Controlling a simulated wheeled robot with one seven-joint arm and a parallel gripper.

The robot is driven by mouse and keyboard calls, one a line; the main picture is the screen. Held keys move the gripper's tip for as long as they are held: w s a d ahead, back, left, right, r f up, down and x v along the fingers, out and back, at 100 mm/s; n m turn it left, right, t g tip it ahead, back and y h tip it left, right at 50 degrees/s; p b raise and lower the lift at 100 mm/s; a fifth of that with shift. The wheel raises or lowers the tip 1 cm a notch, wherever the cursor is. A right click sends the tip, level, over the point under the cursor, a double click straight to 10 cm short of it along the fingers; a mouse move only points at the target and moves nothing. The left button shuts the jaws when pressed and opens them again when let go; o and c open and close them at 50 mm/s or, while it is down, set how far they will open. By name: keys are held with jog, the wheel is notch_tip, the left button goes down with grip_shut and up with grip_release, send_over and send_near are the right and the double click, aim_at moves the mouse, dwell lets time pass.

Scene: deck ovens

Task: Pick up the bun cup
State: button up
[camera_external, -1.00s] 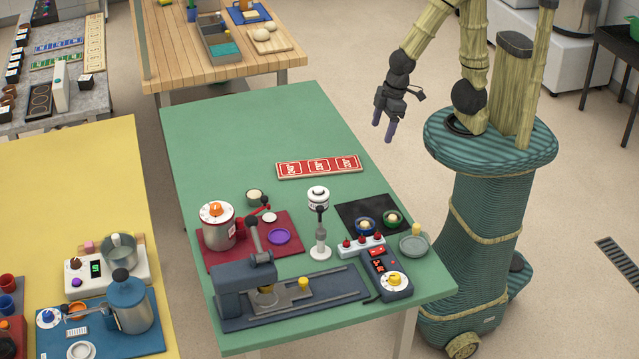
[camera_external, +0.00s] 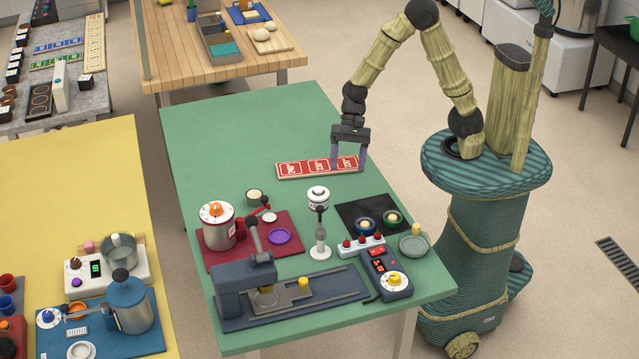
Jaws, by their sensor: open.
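On the black mat (camera_external: 351,210) at the right of the green table stand two small cups with pale contents, a blue cup (camera_external: 364,226) and a green cup (camera_external: 394,220). A small dark cup (camera_external: 255,197) with pale contents stands behind the red mat. I cannot tell for sure which of these is the bun cup. My gripper (camera_external: 348,168) is open and empty and points down over the right part of the red sign strip (camera_external: 290,170), behind the black mat and apart from the cups.
A white stand (camera_external: 320,240) rises left of the black mat. The green table's back half (camera_external: 240,125) is clear.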

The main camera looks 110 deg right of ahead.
aim_at(259, 192)
jog(key=w+d+f+m+t+b, duration=0.1)
jog(key=w+d+m+t, duration=0.1)
jog(key=w+d+m, duration=0.2)
jog(key=w+d+f+m+t+b, duration=0.1)
jog(key=w+d+m+t+b, duration=0.1)
jog(key=w+d+m+t, duration=0.1)
jog(key=w+d+f+m+t+b, duration=0.2)
jog(key=w+d+m+t, duration=0.1)
jog(key=w+d+m, duration=0.2)
jog(key=shift+w+d+f+m, duration=0.1)
jog(key=shift+w+d+m, duration=0.05)
jog(key=shift+w+m, duration=0.2)
jog(key=shift+w+d+r+m+t, duration=0.15)
jog(key=shift+d+r+m+t, duration=0.05)
jog(key=shift+d+m+t, duration=0.2)
jog(key=x, duration=1.1)
jog(key=shift+w+a+f, duration=0.2)
jog(key=shift+a+f, duration=0.05)
jog(key=shift+w+f, duration=0.1)
jog(key=shift+w, duration=0.15)
jog(key=shift+a, duration=0.1)
